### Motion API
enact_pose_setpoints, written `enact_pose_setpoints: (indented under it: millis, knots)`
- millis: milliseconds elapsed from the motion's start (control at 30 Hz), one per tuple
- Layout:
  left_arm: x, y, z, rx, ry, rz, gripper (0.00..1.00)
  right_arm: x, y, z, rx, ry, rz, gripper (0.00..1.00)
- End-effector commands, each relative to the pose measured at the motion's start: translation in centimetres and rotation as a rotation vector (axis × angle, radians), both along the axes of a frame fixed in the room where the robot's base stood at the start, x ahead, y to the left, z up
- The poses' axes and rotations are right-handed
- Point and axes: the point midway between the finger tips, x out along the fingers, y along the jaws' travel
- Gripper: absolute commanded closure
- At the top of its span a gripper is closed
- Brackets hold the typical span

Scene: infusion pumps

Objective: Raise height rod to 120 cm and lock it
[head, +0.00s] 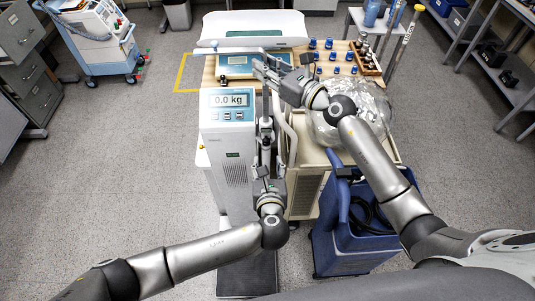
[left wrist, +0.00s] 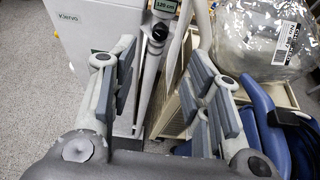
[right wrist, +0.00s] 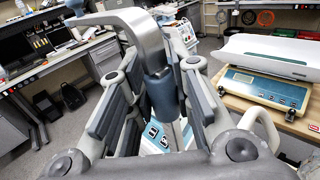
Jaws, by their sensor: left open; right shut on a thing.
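The height rod shows in the right wrist view with a blue-grey sleeve (right wrist: 163,95) and a bent silver headpiece (right wrist: 128,18) on top. My right gripper (head: 264,70) is shut on the rod at this sleeve. In the left wrist view a small display (left wrist: 165,5) reads 120 cm, with a round dark lock knob (left wrist: 158,32) just below it on the rod. My left gripper (left wrist: 160,62) is open, with the lower rod and knob showing between its fingers. It does not appear to touch the knob. The scale column (head: 228,135) stands left of the rod and its screen reads 0.0 kg.
A cart with a clear plastic bag (head: 352,118) stands close right of the rod. A blue bin (head: 350,235) is below it.

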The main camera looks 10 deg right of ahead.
Motion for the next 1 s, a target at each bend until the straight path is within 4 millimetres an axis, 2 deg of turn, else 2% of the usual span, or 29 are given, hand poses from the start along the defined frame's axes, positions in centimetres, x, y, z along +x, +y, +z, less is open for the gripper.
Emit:
enact_pose_setpoints:
  millis: [200,467,1000]
  knots:
    - [0.3,1.3,-0.1,-0.206,0.04,-0.002,0.56,0.1,-0.1,0.2,0.003,-0.003,-0.002,1.0]
    - [0.4,1.6,-0.2,-0.317,0.075,-0.004,0.56,0.1,-0.1,0.2,0.003,-0.003,-0.002,1.0]
    - [6.1,-0.2,-2.5,-0.315,0.074,-0.001,0.56,0.1,-0.1,0.2,0.003,-0.003,-0.002,1.0]
